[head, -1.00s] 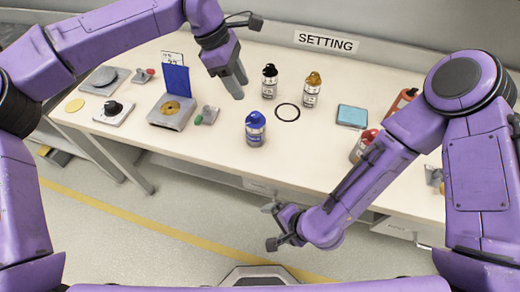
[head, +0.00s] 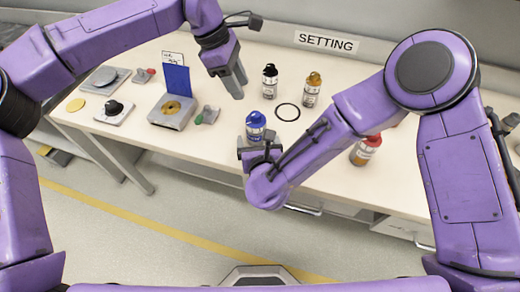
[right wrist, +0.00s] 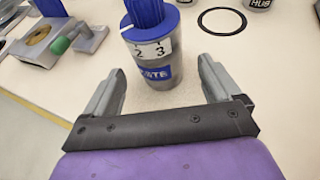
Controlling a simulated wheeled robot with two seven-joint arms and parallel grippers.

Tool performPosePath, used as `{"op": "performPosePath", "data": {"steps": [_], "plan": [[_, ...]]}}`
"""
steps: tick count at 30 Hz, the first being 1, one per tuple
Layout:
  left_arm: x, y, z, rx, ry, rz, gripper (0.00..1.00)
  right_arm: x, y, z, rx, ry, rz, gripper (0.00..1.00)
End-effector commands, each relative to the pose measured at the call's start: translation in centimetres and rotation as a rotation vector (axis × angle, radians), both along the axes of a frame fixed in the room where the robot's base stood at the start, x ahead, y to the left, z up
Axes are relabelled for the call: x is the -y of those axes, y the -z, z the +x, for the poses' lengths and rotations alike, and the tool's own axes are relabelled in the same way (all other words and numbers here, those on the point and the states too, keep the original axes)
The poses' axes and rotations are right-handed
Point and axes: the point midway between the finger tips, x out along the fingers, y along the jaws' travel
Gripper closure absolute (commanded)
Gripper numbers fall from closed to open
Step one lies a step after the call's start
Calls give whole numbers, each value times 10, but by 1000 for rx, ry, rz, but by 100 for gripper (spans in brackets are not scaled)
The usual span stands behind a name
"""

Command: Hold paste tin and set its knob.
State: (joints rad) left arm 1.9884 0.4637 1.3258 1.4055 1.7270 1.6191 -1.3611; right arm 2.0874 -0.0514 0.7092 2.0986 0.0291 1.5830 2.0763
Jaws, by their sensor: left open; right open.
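The paste tin (head: 256,121) stands upright near the table's front edge, with a blue knob on top. In the right wrist view the tin (right wrist: 158,62) shows a grey body, a blue label and a white scale with 2 and 3; its ribbed blue knob (right wrist: 146,12) is cut by the top edge. My right gripper (right wrist: 160,90) is open, its fingers on either side in front of the tin, with a gap to it. In the head view my right gripper (head: 259,152) hides the tin's lower part. My left gripper (head: 236,86) is open and empty above the table, left of the tin.
A black ring (head: 288,112) lies right of the tin. A black-capped bottle (head: 269,82) and a gold-capped bottle (head: 311,92) stand behind. A red-capped bottle (head: 365,150) stands right of my right forearm. A grey device with a blue panel (head: 176,82) stands left.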

Motion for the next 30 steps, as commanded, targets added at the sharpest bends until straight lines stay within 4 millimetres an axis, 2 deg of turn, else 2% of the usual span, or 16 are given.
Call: {"op": "performPosePath", "data": {"steps": [3,6,11,17,18,23,24,25,26,30], "plan": [[0,0,0,0,0,0,57,-2,9,22,0,1,-2,9],[0,0,0,0,0,0,57,-3,15,35,0,1,-2,9],[0,0,0,0,0,0,57,-5,19,45,-2,-2,-2,9],[0,0,0,0,0,0,57,-5,19,46,-1,-2,-2,9],[0,0,0,0,0,0,57,-5,19,45,-1,-2,-2,13],[0,0,0,0,0,0,57,-5,19,45,-1,-2,-2,65],[0,0,0,0,0,0,57,-5,19,45,-1,-2,-2,70],[0,0,0,0,0,0,54,-4,19,45,-1,-2,-2,70],[0,-1,0,3,1,1,44,-4,19,45,-1,-1,-3,70],[27,-15,-5,58,47,61,43,-4,19,45,-1,-2,-2,70]]}}
